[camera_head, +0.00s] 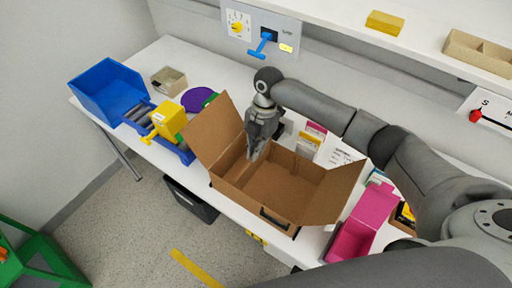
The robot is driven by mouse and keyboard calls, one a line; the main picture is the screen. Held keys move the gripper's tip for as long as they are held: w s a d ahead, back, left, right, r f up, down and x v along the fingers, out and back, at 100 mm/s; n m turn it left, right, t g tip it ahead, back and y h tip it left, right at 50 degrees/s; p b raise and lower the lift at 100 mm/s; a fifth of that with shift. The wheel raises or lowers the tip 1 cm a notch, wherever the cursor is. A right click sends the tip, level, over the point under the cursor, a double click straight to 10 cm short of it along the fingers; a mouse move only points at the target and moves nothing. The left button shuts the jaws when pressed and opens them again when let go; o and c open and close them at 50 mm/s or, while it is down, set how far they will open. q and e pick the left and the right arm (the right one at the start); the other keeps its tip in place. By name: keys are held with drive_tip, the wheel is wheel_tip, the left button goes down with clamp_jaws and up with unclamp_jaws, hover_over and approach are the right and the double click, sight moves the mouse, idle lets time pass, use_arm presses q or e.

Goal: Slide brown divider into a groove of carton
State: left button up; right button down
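The open brown carton (240,199) stands on the white table with flaps spread to the left and right. My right gripper (252,157) points down at the carton's back left, its fingertips at or just inside the opening. The fingers look close together, but they are too small to tell whether they hold anything. I cannot pick out a separate brown divider; a brown panel near the fingertips blends with the carton walls. The grooves do not show clearly. My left gripper is not in view.
A blue bin (108,88), a yellow box (168,119) on a blue rack and a purple disc (197,99) lie left of the carton. A pink box (351,240) stands close on its right. Behind is a wall panel with a blue lever (263,45).

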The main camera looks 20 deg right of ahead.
drive_tip(key=b, duration=0.3)
hover_over(256, 170)
drive_tip(key=shift+w+f, duration=0.2)
drive_tip(key=shift+f, duration=2.45)
drive_tip(key=c, duration=1.6)
unclamp_jaws()
drive_tip(key=shift+o, duration=0.2)
drive_tip(key=shift+r, duration=0.1)
wheel_tip(256, 170, up, 8)
drive_tip(key=p, duration=0.7)
